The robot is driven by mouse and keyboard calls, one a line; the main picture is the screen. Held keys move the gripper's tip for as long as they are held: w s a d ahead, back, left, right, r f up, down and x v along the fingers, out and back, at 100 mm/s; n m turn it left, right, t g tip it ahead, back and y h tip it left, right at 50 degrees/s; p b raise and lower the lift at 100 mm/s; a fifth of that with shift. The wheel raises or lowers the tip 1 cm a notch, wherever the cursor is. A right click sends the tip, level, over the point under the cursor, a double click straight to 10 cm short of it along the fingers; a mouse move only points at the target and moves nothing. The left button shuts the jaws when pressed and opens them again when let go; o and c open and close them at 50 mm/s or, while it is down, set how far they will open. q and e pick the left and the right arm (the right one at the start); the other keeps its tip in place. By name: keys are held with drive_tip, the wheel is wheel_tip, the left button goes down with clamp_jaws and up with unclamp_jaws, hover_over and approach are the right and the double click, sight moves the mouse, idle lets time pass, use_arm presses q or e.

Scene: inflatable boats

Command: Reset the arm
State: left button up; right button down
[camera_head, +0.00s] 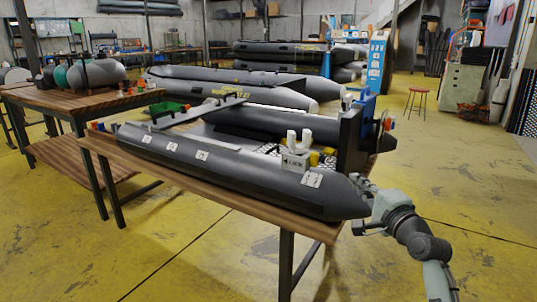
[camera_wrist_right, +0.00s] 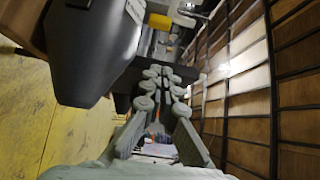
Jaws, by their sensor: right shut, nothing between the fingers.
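My right arm comes in from the lower right in the head view. Its right gripper (camera_head: 364,186) is beside the pointed end of the dark grey inflatable boat (camera_head: 240,176), which lies on a wooden table (camera_head: 222,192). In the right wrist view the right gripper (camera_wrist_right: 161,74) has its fingers together, with nothing held. The boat's dark tapered end (camera_wrist_right: 98,50) is to the left of the fingers there. I cannot tell whether the fingers touch the boat. My left arm and gripper are not in view.
A white device (camera_head: 295,160) sits on the boat near its pointed end. A dark upright panel (camera_head: 350,142) stands at the boat's end. Another table (camera_head: 75,98) with round tanks is at the left. A red stool (camera_head: 417,100) stands behind. The yellow floor at the right is mostly clear.

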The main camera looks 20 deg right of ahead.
drive_tip(key=s+a+f+n+g, duration=0.2)
drive_tip(key=a+f+n, duration=0.1)
drive_tip(key=f, duration=0.4)
drive_tip(key=s+a+f+n+g+y, duration=0.1)
drive_tip(key=s+a+f+n+g, duration=0.25)
drive_tip(key=f, duration=0.45)
drive_tip(key=s+a+f+n+g, duration=0.2)
drive_tip(key=f+n, duration=0.1)
drive_tip(key=f, duration=0.4)
use_arm(q)
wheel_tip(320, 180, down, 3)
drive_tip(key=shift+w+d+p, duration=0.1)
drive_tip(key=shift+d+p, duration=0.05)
drive_tip(key=shift+p, duration=0.45)
use_arm(e)
drive_tip(key=s+a+f+n+g, duration=0.2)
drive_tip(key=s+f+n, duration=0.3)
drive_tip(key=s+f, duration=0.3)
drive_tip(key=s+a+f+n+g+h, duration=0.1)
drive_tip(key=s+a+f+n+g, duration=0.2)
drive_tip(key=s+f+n+g, duration=0.2)
drive_tip(key=s+f+n, duration=0.1)
drive_tip(key=s+f, duration=0.2)
drive_tip(key=s, duration=0.4)
drive_tip(key=shift+s+f, duration=0.25)
drive_tip(key=shift+s, duration=0.1)
